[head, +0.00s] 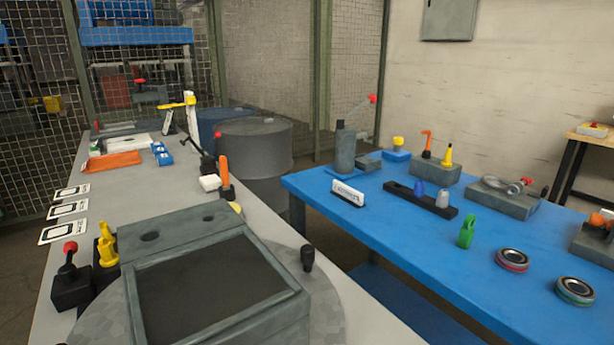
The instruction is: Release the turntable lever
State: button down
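The turntable (325,320) is a round grey disc on the grey bench at the bottom of the head view. A grey box-like fixture (215,275) with a dark recessed top covers most of it. A black upright knob (307,258) stands at the disc's right edge. A black block with a red-knobbed lever (69,268) stands left of the disc, its lever close to upright. I cannot tell which of these is the turntable lever, or whether it is locked. My gripper is not in view.
A yellow part (106,246) stands beside the red-knobbed lever. An orange-handled piece (225,178) and an orange tray (112,160) lie farther along the bench. The blue table (400,240) at right holds several parts.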

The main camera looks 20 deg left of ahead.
aim_at(68, 274)
jog(key=k+j, duration=0.1)
jog(key=j, duration=0.3)
jog(key=k+j, duration=0.15)
jog(key=j, duration=0.25)
jog(key=k+j, duration=0.1)
jog(key=j, duration=0.3)
jog(key=k+j, duration=0.15)
jog(key=j, duration=0.25)
jog(key=k+j, duration=0.1)
jog(key=j, duration=0.3)
jog(key=k+j, duration=0.15)
jog(key=j, duration=0.2)
jog(key=k+j, duration=0.1)
jog(key=j, duration=0.3)
jog(key=k+j, duration=0.15)
jog(key=j, duration=0.25)
